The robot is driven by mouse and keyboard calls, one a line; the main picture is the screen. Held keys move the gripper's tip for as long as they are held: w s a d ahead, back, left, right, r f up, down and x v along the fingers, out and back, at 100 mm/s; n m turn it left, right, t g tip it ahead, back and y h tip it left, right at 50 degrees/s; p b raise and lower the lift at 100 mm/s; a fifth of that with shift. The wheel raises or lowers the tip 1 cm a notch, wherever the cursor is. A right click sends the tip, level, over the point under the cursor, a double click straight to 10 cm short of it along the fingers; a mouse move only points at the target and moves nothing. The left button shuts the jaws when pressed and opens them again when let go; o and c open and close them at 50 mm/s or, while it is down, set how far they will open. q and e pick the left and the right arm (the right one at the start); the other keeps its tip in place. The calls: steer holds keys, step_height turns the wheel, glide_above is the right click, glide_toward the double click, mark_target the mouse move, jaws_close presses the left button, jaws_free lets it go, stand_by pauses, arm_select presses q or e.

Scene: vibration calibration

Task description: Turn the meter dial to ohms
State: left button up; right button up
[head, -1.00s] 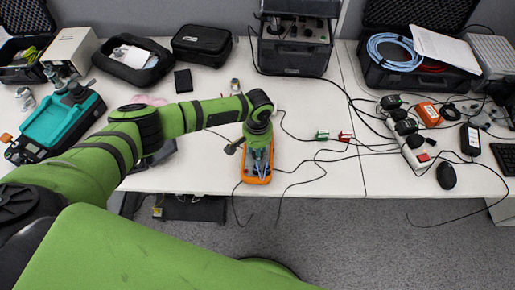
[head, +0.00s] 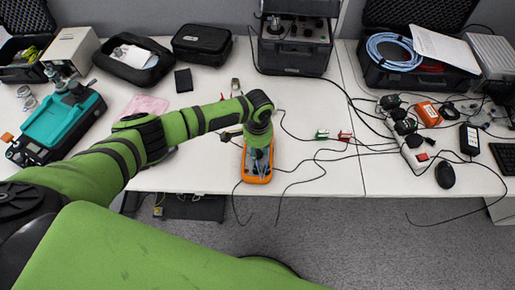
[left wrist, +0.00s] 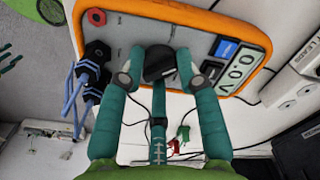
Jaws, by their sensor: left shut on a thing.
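The orange-rimmed meter (head: 257,178) lies on the table's front edge in the head view, partly under my left gripper (head: 258,153). In the left wrist view, the meter's grey face (left wrist: 125,35) shows a black dial (left wrist: 158,62). My left gripper (left wrist: 160,57) is shut on this dial, with teal fingers on both sides of it. The dial's pointer mark and the labels around it are not readable. The meter's display (left wrist: 238,72) shows what looks like zeros and a V. My right gripper is in neither view.
Black plugs (left wrist: 93,65) with blue leads sit in the meter's face. Green (head: 321,134) and red (head: 345,135) clips and loose cables lie right of the meter. A teal device (head: 62,122) stands at left. The table between meter and mouse (head: 445,175) holds mostly cables.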

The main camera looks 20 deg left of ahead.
mark_target(259, 151)
arm_select(q)
steer(key=shift+d+r, duration=0.1)
steer(key=o, duration=1.1)
steer(key=shift+w, duration=0.1)
steer(key=shift+o, duration=0.2)
step_height(259, 151, up, 12)
